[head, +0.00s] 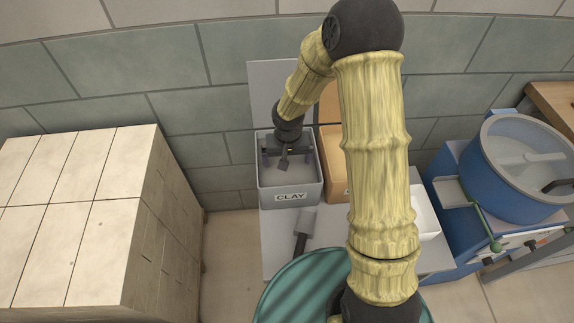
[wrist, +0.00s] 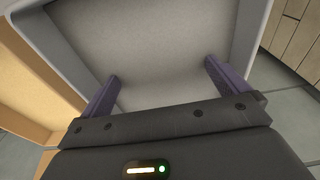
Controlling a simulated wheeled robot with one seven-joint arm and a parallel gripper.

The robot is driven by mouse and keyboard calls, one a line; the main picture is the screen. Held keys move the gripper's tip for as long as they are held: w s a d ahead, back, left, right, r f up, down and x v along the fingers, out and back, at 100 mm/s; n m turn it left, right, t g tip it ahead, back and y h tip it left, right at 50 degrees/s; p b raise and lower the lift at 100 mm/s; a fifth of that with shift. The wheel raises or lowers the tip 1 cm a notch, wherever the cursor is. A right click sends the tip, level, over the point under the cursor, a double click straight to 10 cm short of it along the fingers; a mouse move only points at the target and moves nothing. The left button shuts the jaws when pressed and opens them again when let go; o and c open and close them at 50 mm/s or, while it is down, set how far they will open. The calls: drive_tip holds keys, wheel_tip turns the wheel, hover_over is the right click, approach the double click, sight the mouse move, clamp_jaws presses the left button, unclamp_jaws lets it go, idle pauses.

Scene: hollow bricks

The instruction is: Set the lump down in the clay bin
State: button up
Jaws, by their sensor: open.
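The clay bin (head: 291,197) is a grey open box labelled CLAY, standing on a light grey bench by the wall. My gripper (head: 286,158) is at the bin's mouth, pointing down into it. In the wrist view my gripper (wrist: 162,72) has its two purple fingers wide apart with nothing between them. The pale inside of the clay bin (wrist: 165,35) fills the space beyond the fingers. I cannot make out a distinct lump in either view; a lump cannot be told from the pale grey inside.
An orange-tan bin (head: 333,165) stands right of the clay bin, partly behind my arm. A grey scoop-like tool (head: 306,222) lies in front. A white container (head: 427,218) and a blue drum machine (head: 520,190) are further right. A pale block stack (head: 90,215) fills the left.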

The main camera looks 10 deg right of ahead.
sight(288, 170)
drive_tip(key=shift+s+r, duration=0.15)
drive_tip(key=shift+r, duration=0.95)
drive_tip(key=shift+s+r, duration=0.15)
drive_tip(key=shift+r, duration=0.95)
drive_tip(key=s+d+r, duration=0.5)
drive_tip(key=s, duration=0.2)
drive_tip(key=s+d+r+t, duration=0.1)
drive_tip(key=s+d+r, duration=0.4)
drive_tip(key=s, duration=0.2)
drive_tip(key=shift+s+r, duration=0.2)
drive_tip(key=shift+r, duration=0.05)
